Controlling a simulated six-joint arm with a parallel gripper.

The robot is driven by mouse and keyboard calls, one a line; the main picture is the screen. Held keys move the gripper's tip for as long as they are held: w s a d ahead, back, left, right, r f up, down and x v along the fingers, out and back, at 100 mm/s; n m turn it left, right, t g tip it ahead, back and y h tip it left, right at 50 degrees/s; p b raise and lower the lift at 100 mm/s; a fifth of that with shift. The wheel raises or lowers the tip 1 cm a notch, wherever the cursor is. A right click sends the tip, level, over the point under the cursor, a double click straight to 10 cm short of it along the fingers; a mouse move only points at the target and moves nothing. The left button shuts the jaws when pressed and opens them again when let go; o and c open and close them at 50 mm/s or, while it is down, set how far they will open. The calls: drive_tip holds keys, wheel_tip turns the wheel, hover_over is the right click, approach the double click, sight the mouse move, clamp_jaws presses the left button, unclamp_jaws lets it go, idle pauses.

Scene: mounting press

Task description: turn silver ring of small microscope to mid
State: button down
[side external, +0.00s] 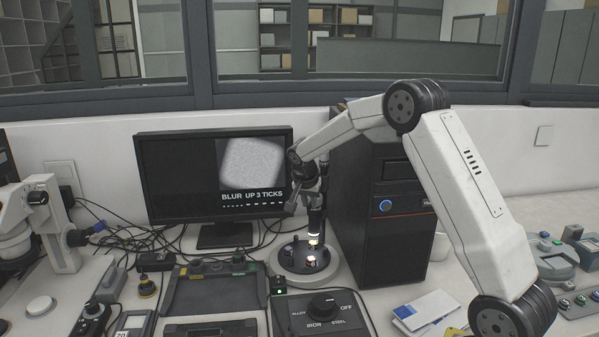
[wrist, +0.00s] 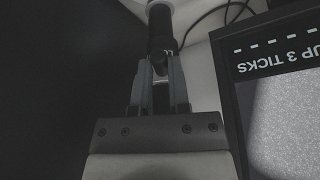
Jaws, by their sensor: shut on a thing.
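The small microscope stands on a round pale base (side external: 278,268) between the monitor and the black computer tower. Its dark upright tube (side external: 316,222) has a lit lower end over a dark stage. My gripper (side external: 304,202) is at the upper part of this tube, coming from above. In the wrist view my gripper (wrist: 160,62) has one finger on each side of the tube (wrist: 160,22) and is shut on it at the silver ring. The ring itself is mostly hidden between the fingers, and its marks cannot be read.
The computer tower (side external: 385,240) stands close on the right. A control box with a knob (side external: 322,306) and a grey tray (side external: 215,290) lie in front. Cables run behind.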

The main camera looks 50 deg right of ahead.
drive_tip(key=shift+s+d+n+t+y, duration=0.2)
drive_tip(key=shift+s+n+t, duration=0.1)
drive_tip(key=shift+n, duration=0.55)
drive_tip(key=shift+s+d+n+t+y, duration=0.2)
drive_tip(key=shift+s+n+t, duration=0.15)
drive_tip(key=shift+n, duration=0.45)
drive_tip(key=shift+s+d+n+t+y, duration=0.1)
drive_tip(key=shift+s+d+n+t, duration=0.15)
drive_tip(key=shift+n, duration=0.6)
drive_tip(key=c, duration=0.6)
unclamp_jaws()
drive_tip(key=shift+s, duration=0.1)
drive_tip(key=shift+r, duration=0.15)
drive_tip(key=v, duration=0.7)
drive_tip(key=shift+r, duration=0.3)
drive_tip(key=shift+s+a, duration=0.1)
drive_tip(key=shift+a, duration=0.1)
